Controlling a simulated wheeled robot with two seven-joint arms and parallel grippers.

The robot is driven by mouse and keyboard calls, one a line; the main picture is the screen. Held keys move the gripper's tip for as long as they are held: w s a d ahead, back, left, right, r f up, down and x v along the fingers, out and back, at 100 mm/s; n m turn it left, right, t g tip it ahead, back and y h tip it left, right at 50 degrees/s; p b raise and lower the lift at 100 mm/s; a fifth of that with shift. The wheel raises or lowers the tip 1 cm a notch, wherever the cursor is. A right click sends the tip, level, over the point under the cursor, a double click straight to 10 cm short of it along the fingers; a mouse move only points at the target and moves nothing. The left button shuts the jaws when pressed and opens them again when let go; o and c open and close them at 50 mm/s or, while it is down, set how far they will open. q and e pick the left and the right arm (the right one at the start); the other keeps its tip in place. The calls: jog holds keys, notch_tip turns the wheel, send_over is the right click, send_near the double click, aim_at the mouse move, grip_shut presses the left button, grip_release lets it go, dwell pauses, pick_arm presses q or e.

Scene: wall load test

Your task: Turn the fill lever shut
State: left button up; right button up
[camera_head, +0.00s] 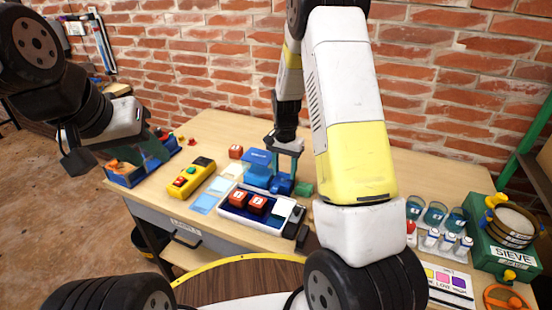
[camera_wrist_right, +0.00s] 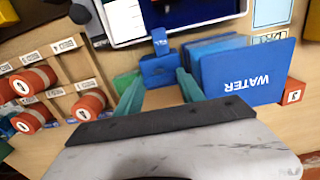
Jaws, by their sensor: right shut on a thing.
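The blue water station (camera_head: 257,158) stands on the table near the wall; its "WATER" face (camera_wrist_right: 243,72) shows in the right wrist view. A small blue block with an upright tab, apparently the fill lever (camera_wrist_right: 160,68), sits beside it. My right gripper (camera_head: 291,172) reaches down over the station. Its green fingers (camera_wrist_right: 154,82) stand on either side of the blue block and are shut on it. The lever's pivot and exact angle are hard to make out.
A tray with red blocks (camera_head: 228,211) lies in front of the station. A yellow button box (camera_head: 194,178) and a blue bin (camera_head: 118,178) are left. Cups, vials and a green sieve machine (camera_head: 497,240) stand right. A wooden rack with red rolls (camera_wrist_right: 62,47) shows in the wrist view.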

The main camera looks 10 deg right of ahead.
jog(key=o, duration=1.4)
jog(key=shift+c, duration=0.2)
